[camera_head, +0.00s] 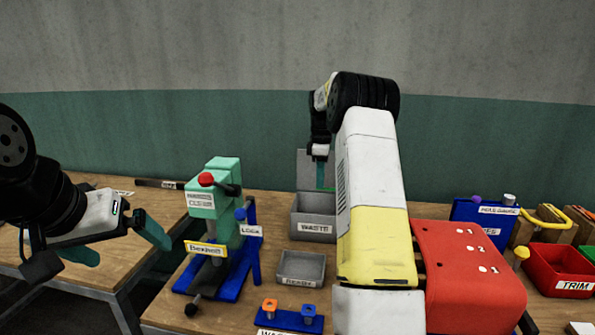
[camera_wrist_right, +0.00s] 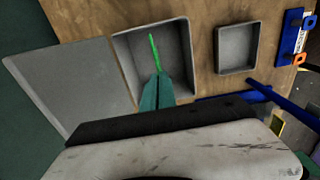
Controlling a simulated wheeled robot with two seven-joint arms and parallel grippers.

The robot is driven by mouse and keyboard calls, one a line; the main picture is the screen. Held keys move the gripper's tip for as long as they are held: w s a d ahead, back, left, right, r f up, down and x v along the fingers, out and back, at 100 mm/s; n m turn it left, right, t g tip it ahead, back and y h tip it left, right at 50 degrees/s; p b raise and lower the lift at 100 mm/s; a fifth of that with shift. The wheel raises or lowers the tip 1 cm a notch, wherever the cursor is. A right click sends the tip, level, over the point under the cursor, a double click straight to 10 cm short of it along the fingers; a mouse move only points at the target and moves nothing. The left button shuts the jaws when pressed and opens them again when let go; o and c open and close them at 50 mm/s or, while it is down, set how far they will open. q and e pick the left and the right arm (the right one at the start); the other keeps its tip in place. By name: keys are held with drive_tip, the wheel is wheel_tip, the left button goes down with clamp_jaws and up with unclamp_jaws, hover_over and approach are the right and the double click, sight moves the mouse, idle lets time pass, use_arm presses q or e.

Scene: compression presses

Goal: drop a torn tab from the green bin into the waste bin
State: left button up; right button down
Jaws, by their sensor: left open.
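The grey waste bin (camera_head: 313,228), labelled WASTE, stands on the table with its lid (camera_head: 307,165) raised. In the right wrist view the bin (camera_wrist_right: 122,62) lies below my right gripper (camera_wrist_right: 159,77), with the lid (camera_wrist_right: 65,90) tilted open to the left. That gripper's teal fingers are together on a thin bright green torn tab (camera_wrist_right: 154,50), which points over the bin's inside. In the head view the right gripper (camera_head: 325,186) is partly hidden by my arm. My left gripper (camera_head: 130,250) is open and empty at the left.
A green press (camera_head: 214,188) on a blue base stands left of the waste bin. A small grey tray (camera_head: 301,268) sits in front of it. A red unit (camera_head: 468,270), a blue box (camera_head: 470,212) and a red TRIM bin (camera_head: 573,287) are at the right.

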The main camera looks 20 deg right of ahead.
drive_tip(key=shift+w+d+f, duration=0.1)
drive_tip(key=shift+w+f, duration=0.1)
drive_tip(key=shift+f, duration=0.75)
drive_tip(key=shift+w+a+f, duration=0.1)
drive_tip(key=shift+w+f, duration=0.1)
drive_tip(key=shift+f, duration=0.75)
drive_tip(key=shift+w+d+f, duration=0.1)
drive_tip(key=shift+w+f, duration=0.1)
drive_tip(key=shift+f, duration=0.75)
drive_tip(key=c, duration=1.6)
unclamp_jaws()
drive_tip(key=shift+r, duration=0.15)
wheel_tip(320, 180, up, 8)
drive_tip(key=shift+f, duration=0.2)
